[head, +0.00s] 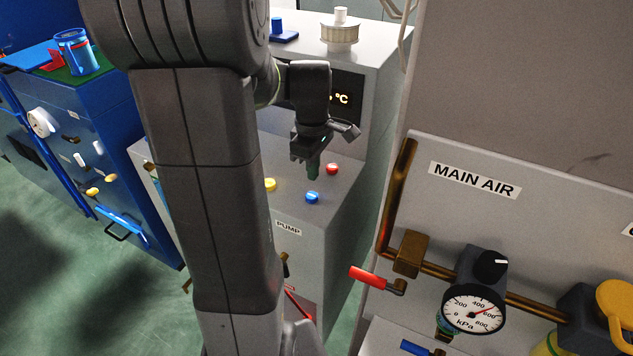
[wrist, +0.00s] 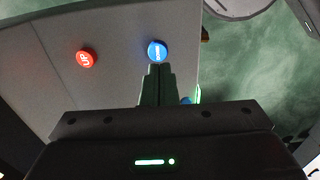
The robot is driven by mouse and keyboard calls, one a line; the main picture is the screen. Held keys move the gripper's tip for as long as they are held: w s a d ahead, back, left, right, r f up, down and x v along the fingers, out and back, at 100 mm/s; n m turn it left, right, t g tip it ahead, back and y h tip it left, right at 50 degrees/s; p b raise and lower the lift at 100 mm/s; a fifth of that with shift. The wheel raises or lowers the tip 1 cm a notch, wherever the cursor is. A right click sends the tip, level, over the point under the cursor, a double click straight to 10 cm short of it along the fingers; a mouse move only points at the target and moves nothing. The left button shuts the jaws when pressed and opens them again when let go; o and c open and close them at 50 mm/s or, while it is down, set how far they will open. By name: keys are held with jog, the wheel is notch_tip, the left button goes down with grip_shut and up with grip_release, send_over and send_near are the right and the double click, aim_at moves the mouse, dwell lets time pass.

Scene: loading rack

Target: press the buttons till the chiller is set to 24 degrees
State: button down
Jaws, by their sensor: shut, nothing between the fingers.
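The chiller is a grey cabinet (head: 330,225) with a sloping button top and a dark display (head: 347,98) behind it. Only "°C" shows on the display; my arm hides the digits. A red button (head: 332,169) reads "UP" in the wrist view (wrist: 87,58). A blue button (head: 312,197) also shows in the wrist view (wrist: 157,51), its label too small to read surely. A yellow button (head: 270,185) is left of them. My gripper (head: 313,172) is shut and empty, pointing down above the panel. Its tips (wrist: 157,68) appear close to the blue button; contact cannot be told.
At right a wall panel labelled MAIN AIR (head: 475,180) carries a red-handled valve (head: 370,277), brass pipe and a pressure gauge (head: 473,308). A blue cabinet (head: 85,125) stands at left. A white knobbed fitting (head: 340,35) sits on the chiller's top.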

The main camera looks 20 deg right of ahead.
notch_tip(320, 180, up, 7)
jog(key=shift+f, duration=0.15)
jog(key=shift+w, duration=0.1)
dwell(0.4)
